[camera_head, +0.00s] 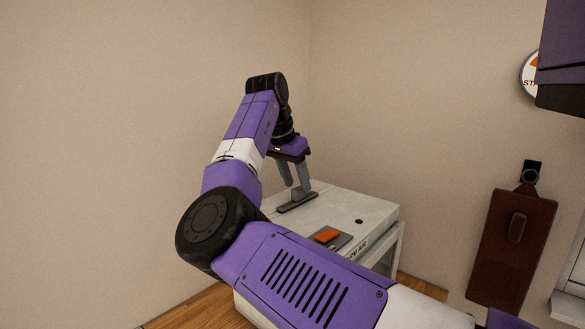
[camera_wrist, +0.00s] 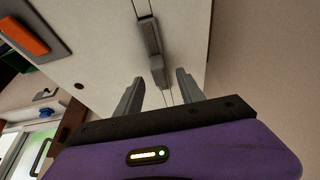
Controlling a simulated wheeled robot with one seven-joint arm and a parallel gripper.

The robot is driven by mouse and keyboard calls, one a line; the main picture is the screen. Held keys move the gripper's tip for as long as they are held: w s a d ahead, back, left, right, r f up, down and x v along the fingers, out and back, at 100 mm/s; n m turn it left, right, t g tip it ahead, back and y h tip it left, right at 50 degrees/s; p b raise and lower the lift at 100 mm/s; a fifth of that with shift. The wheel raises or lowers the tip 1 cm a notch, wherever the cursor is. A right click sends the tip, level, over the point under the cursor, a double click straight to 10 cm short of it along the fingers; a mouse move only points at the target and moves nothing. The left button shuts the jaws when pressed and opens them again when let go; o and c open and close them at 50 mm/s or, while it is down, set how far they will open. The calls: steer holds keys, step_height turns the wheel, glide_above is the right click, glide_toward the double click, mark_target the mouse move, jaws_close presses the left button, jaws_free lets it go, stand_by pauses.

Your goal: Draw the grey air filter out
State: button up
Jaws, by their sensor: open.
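The grey air filter (camera_head: 297,203) shows as a dark grey strip with a raised tab, set in the top of a white box (camera_head: 365,209). In the wrist view the filter (camera_wrist: 149,36) lies in a narrow slot, and its lighter grey tab (camera_wrist: 158,68) points toward my gripper. My gripper (camera_head: 298,187) is above the box top, pointing down, with its fingers close to the tab. In the wrist view my gripper (camera_wrist: 159,76) is open, with a finger on each side of the tab's end. I see gaps between tab and fingers. The filter's lower part is hidden inside the box.
An orange-red switch (camera_head: 328,236) sits on a grey plate at the box's front edge; it also shows in the wrist view (camera_wrist: 22,35). Walls stand behind the box. A brown panel (camera_head: 513,240) hangs on the right wall. The air above the box is clear.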

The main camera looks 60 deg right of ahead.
mark_target(299, 188)
steer(key=shift+x, duration=1.5)
jaws_close()
steer(key=c, duration=0.9)
jaws_free()
jaws_close()
steer(key=shift+r+p, duration=0.75)
steer(key=shift+p, duration=0.4)
steer(key=shift+r+p, duration=2.3)
steer(key=shift+p, duration=0.15)
steer(key=shift+r, duration=1.1)
